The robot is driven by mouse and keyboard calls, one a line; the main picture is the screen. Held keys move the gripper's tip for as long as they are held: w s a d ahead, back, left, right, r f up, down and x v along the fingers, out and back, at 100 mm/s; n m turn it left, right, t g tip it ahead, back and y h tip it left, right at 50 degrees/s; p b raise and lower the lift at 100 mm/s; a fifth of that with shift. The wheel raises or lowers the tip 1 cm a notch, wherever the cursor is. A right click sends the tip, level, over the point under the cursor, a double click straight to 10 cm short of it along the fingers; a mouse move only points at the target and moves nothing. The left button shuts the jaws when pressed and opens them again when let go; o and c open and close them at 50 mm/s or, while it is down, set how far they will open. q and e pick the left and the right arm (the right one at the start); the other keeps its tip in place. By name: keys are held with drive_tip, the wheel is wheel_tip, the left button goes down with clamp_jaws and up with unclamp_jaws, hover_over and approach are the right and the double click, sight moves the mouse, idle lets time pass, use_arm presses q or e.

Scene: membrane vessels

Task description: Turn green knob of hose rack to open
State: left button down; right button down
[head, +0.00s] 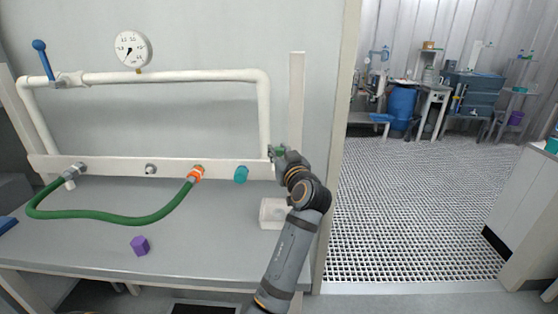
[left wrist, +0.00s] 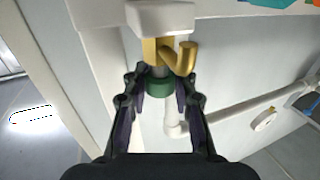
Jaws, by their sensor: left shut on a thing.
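The white hose rack (head: 110,163) stands on the table, with a pipe frame above its rail. At the rail's right end is my left gripper (head: 279,151), small and partly hidden by its own wrist. In the left wrist view, the green knob (left wrist: 160,87) sits on a brass valve (left wrist: 170,57) with a hooked brass spout. The two dark fingers of my left gripper (left wrist: 160,95) are on either side of the knob, shut on it. My right gripper is in neither view.
A green hose (head: 110,219) loops from the left fitting to an orange fitting (head: 196,173). A pressure gauge (head: 132,49) and blue lever (head: 42,58) top the pipe. Open grated floor (head: 420,220) lies right.

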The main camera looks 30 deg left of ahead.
sight(279, 148)
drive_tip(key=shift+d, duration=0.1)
use_arm(q)
drive_tip(key=c, duration=1.1)
unclamp_jaws()
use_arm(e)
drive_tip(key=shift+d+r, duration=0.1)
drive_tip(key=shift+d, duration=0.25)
use_arm(q)
drive_tip(key=shift+o, duration=0.2)
wheel_tip(279, 148, up, 10)
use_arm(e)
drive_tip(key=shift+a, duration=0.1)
